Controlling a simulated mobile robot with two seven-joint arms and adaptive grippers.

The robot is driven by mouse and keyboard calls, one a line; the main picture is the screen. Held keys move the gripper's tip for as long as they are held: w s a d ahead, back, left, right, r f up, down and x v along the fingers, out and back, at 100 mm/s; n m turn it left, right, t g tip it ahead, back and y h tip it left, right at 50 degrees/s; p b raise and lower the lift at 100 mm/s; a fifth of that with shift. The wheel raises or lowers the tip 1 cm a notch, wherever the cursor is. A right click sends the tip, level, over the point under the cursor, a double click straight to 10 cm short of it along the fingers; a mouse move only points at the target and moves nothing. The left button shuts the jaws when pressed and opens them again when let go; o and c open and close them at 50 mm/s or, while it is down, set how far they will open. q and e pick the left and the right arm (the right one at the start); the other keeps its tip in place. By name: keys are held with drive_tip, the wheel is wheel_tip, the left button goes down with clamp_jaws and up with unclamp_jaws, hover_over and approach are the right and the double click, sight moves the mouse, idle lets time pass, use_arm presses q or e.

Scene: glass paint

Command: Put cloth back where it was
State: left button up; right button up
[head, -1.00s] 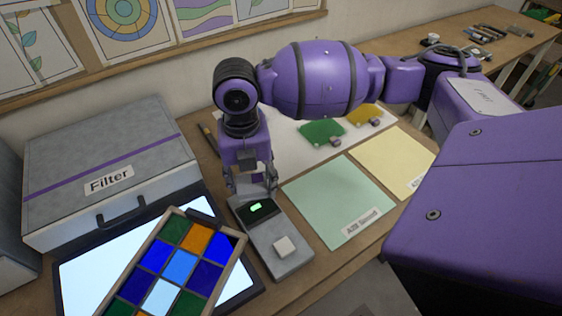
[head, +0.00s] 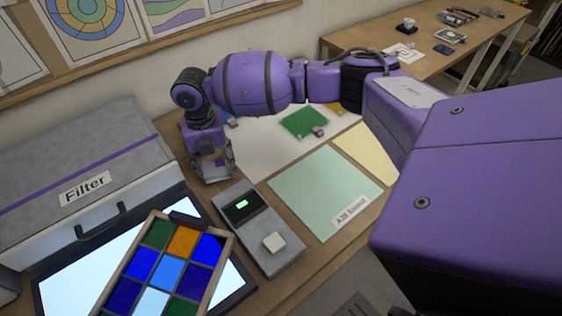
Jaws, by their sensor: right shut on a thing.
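My right gripper (head: 213,167) is low over the wooden table, just beyond the far left end of the grey device. It is shut on a small greyish thing, which I take to be the cloth (head: 216,172). The fingers hide most of it, and I cannot tell whether it touches the table. My left gripper is out of view.
The grey device (head: 277,258) has a lit green display. A colored glass panel (head: 229,246) lies over the light table (head: 68,296), near the Filter case (head: 66,147). A mint sheet (head: 322,190) lies right, with green (head: 303,122) and yellow pieces behind.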

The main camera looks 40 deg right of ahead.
sight(215, 166)
drive_tip(key=shift+w+f, duration=0.15)
drive_tip(key=shift+f, duration=1.55)
drive_tip(key=shift+f, duration=0.15)
drive_tip(key=o, duration=1.1)
wheel_tip(215, 166, up, 12)
drive_tip(key=shift+w+r, duration=0.15)
drive_tip(key=shift+r, duration=0.1)
